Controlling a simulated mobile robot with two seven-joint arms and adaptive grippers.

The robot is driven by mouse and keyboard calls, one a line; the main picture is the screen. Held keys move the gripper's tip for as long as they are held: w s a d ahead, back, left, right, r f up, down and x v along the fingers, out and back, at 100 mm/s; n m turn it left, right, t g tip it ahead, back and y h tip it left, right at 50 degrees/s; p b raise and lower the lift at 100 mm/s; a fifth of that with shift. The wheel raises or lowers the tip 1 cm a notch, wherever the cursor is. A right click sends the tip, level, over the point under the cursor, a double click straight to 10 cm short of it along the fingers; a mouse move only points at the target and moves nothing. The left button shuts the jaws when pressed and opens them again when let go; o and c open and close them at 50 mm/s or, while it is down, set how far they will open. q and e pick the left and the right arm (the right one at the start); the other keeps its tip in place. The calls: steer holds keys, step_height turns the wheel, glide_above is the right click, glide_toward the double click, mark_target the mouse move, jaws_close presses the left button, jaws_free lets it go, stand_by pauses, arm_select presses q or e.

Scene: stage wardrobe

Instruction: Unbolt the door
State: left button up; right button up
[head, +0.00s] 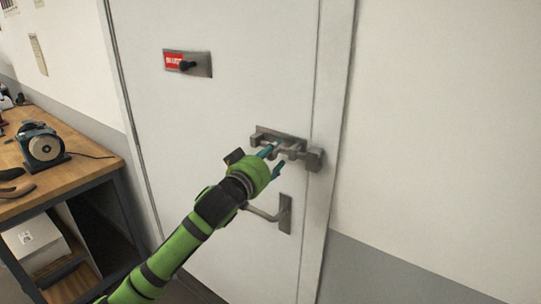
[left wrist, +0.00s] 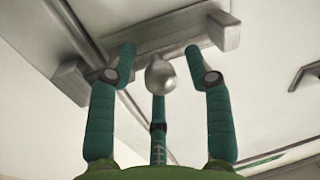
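The white door (head: 235,105) is shut in its frame. A grey metal bolt (head: 268,136) is mounted near the door's right edge, and its keeper block (head: 315,160) sits on the frame. The bar appears to reach the keeper. The bolt's bar (left wrist: 150,48) also shows in the left wrist view, with a round metal knob (left wrist: 161,75) in front of it. My left gripper (head: 274,161) is at the bolt. Its teal fingers (left wrist: 160,52) are spread on both sides of the knob, with visible gaps. My right gripper is not in view.
A lever handle (head: 284,213) is below the bolt. A plate with a red sign and black knob (head: 187,66) is higher on the door. A wooden workbench (head: 85,160) with a grinder-like machine (head: 42,146) stands at the left. The wall at the right is bare.

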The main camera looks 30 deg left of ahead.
mark_target(262, 144)
arm_select(q)
steer(key=c, duration=0.7)
jaws_close()
steer(key=a, duration=0.4)
steer(key=shift+w+a, duration=0.3)
steer(key=shift+a, duration=0.05)
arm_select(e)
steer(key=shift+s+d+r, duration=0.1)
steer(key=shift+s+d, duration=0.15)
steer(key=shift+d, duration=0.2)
arm_select(q)
steer(key=o, duration=0.9)
jaws_free()
steer(key=shift+c, duration=0.2)
steer(key=shift+a, duration=0.2)
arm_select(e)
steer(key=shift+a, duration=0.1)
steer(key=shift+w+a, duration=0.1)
